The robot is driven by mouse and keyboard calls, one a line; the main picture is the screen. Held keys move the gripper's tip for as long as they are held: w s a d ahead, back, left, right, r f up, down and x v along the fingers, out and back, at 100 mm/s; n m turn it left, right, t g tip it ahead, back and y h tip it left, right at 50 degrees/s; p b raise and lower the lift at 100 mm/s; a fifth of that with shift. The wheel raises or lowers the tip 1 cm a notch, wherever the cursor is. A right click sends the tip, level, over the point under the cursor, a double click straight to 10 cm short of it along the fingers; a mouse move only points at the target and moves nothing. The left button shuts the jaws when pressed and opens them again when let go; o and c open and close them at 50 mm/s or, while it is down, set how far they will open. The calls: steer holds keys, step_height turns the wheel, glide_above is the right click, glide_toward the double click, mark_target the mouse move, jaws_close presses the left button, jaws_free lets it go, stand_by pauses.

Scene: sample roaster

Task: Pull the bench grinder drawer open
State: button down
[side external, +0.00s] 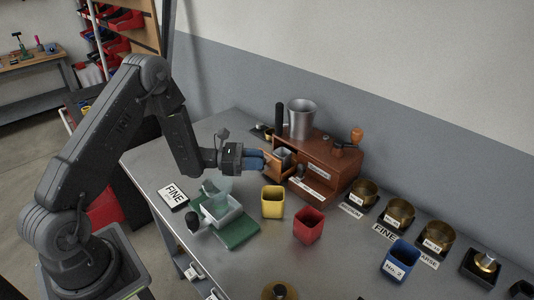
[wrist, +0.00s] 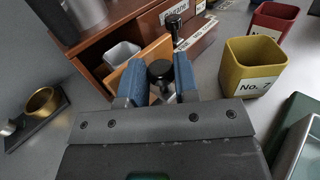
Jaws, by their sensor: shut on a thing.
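The bench grinder (side external: 328,167) is a brown wooden box with a metal hopper on top, on the grey bench; its body also shows in the wrist view (wrist: 92,47). Its drawer (side external: 275,168) stands partly out, and a pale grey cup (wrist: 122,54) shows inside behind the tan drawer front (wrist: 152,54). My gripper (side external: 262,160) is at the drawer front. In the wrist view its blue fingers (wrist: 160,82) are shut on the dark round drawer knob (wrist: 160,70). The knob's stem is partly hidden between the fingers.
A yellow cup (side external: 272,203) and a red cup (side external: 309,227) stand in front of the grinder. A green-based scale (side external: 238,233) is below my gripper, close by. A blue cup (side external: 398,259) and several brass tins stand to the right.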

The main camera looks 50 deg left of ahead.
steer(key=shift+s, duration=0.7)
steer(key=c, duration=1.2)
jaws_free()
steer(key=v, duration=1.4)
steer(key=shift+w+d, duration=0.1)
